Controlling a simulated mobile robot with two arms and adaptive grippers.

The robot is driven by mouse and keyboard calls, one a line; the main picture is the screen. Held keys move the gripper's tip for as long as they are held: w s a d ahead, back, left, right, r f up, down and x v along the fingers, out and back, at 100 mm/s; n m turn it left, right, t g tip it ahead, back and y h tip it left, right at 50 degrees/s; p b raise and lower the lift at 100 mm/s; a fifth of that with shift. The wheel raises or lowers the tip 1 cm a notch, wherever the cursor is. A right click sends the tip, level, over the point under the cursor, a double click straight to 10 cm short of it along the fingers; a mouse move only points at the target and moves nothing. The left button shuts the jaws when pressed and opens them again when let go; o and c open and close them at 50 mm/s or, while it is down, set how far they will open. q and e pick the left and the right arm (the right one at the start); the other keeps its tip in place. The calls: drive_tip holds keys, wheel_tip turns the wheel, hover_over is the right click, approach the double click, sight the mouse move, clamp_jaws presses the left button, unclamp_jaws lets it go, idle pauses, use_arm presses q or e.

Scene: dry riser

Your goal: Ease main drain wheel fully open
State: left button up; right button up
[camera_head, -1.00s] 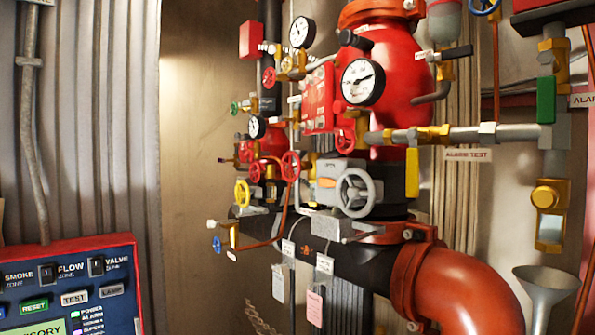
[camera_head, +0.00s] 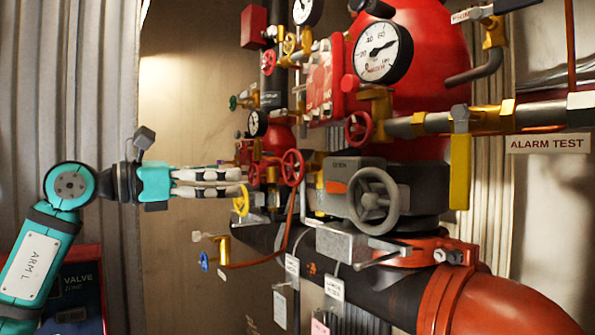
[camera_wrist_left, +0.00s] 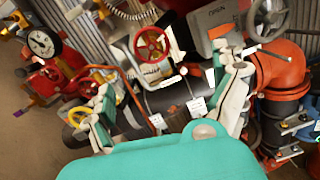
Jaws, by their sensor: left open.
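Several handwheels sit on the riser pipework, and I cannot read a label naming the main drain one. A yellow wheel (camera_head: 241,200) stands low on the left, a red wheel (camera_head: 292,167) just right of it, and a large grey wheel (camera_head: 373,200) on a grey box further right. My left gripper (camera_head: 240,182) reaches in from the left, its fingertips at the yellow wheel's upper part in the picture; contact cannot be told. In the left wrist view its fingers are spread and empty, with the yellow wheel (camera_wrist_left: 77,117) by the left finger and a red wheel (camera_wrist_left: 152,45) beyond.
Thin copper tubing and hanging tags (camera_head: 292,264) crowd the space under the wheels. A large orange pipe elbow (camera_head: 490,305) fills the lower right. The bare wall panel (camera_head: 190,110) is clear above my left arm.

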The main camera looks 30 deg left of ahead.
use_arm(q)
drive_tip(key=v, duration=0.2)
drive_tip(key=y+p, duration=0.1)
drive_tip(key=p, duration=0.8)
approach(289, 168)
drive_tip(key=x, duration=1)
drive_tip(key=shift+w+d+f+p, duration=0.15)
drive_tip(key=shift+w+d+p, duration=0.15)
drive_tip(key=shift+w+p, duration=0.2)
use_arm(e)
wheel_tip(289, 168, up, 10)
drive_tip(key=shift+s+f, duration=0.2)
drive_tip(key=shift+s, duration=0.1)
use_arm(q)
drive_tip(key=shift+c, duration=0.4)
drive_tip(key=c, duration=1.1)
